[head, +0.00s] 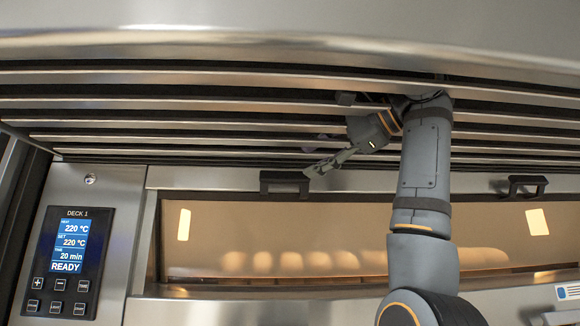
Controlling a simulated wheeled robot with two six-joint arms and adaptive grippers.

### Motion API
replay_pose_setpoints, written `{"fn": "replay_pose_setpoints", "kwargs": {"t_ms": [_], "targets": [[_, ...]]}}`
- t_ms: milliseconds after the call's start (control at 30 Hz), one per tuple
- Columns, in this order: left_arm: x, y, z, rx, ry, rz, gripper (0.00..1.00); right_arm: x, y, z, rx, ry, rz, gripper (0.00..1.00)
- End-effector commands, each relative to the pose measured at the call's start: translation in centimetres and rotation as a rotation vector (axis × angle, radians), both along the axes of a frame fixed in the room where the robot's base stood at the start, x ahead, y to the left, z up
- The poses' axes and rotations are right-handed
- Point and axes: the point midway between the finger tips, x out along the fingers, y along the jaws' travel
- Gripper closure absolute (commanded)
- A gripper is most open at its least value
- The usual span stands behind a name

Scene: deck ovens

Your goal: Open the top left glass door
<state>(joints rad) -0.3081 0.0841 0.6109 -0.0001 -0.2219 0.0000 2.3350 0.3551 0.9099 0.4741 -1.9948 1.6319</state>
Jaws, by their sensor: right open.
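The glass door (330,220) is a wide, warmly lit window under a steel top rail, with a row of several pale round loaves behind it. It looks shut. A dark bracket handle (284,183) sits on the rail at the left, and a second dark handle (523,186) sits at the right. My right gripper (314,168) is open, with its fingertips by the right end of the left handle. I cannot tell whether they touch it. My right arm hides part of the glass. My left gripper is not in view.
A control panel (68,262) marked DECK 1 reads 220 °C and READY at the left. Dark louvre slats (200,118) run above the door, under a protruding steel hood (250,45). A label (568,292) is at the lower right.

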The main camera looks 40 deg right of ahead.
Motion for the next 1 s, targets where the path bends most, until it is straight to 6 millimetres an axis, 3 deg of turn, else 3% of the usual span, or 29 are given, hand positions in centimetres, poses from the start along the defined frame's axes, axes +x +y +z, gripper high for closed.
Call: {"fn": "replay_pose_setpoints", "kwargs": {"t_ms": [33, 300, 500, 800, 1000], "targets": [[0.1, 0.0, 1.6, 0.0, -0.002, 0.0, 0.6, 1.0, 0.1, 0.5, 0.001, 0.004, -0.002, 0.51], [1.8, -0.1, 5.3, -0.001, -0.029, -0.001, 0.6, 5.0, 1.2, -0.7, 0.0, 0.003, -0.001, 0.51], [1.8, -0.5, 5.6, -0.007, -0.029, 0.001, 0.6, 7.0, 1.8, -1.6, 0.001, 0.001, 0.0, 0.51], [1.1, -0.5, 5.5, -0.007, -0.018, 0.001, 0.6, 7.3, 1.9, -1.8, 0.001, -0.001, 0.0, 0.51], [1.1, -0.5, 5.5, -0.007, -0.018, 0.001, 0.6, 7.3, 1.9, -1.8, 0.001, 0.0, 0.0, 0.77]]}}
